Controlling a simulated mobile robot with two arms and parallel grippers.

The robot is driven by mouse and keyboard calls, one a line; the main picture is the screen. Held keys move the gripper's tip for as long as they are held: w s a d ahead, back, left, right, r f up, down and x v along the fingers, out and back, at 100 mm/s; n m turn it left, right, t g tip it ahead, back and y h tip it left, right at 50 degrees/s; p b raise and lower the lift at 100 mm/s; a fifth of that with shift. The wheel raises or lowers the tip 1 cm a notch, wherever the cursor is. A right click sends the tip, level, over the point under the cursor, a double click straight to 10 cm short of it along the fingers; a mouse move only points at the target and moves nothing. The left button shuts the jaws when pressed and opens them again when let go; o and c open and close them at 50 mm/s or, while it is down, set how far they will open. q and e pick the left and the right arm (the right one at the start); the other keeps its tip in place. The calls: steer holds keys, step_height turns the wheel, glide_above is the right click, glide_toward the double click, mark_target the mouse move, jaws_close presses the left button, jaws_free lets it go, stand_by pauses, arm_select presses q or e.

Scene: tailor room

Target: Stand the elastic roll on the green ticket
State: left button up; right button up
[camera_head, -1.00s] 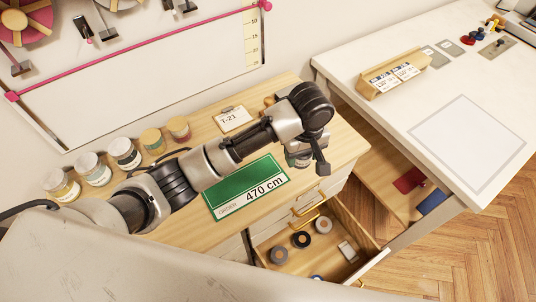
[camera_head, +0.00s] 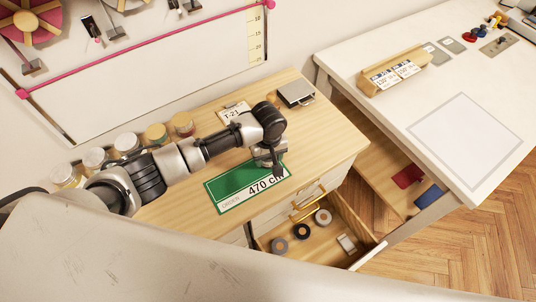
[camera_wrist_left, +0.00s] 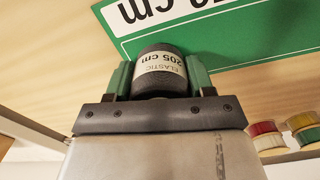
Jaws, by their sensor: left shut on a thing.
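The green ticket (camera_head: 222,194) lies flat on the wooden cabinet top and reads 470 cm; part of it shows in the left wrist view (camera_wrist_left: 190,48). My left gripper (camera_head: 270,163) is above the ticket's right end and hides some of it. In the left wrist view my gripper (camera_wrist_left: 160,78) is shut on the elastic roll (camera_wrist_left: 160,65), a dark roll with a pale label reading ELASTIC 205 cm, between its green fingers. I cannot tell whether the roll touches the ticket. My right gripper is out of view.
An open drawer (camera_head: 335,244) below the cabinet's front edge holds several rolls. Jars (camera_head: 128,145) line the wall side. A T-21 card (camera_head: 233,112) and a dark square device (camera_head: 296,93) stand behind the arm. The cabinet top's right part is clear.

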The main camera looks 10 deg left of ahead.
arm_select(q)
steer(key=o, duration=0.9)
steer(key=shift+f, duration=0.1)
step_height(320, 180, up, 12)
steer(key=shift+r+b, duration=0.15)
steer(key=shift+b, duration=0.65)
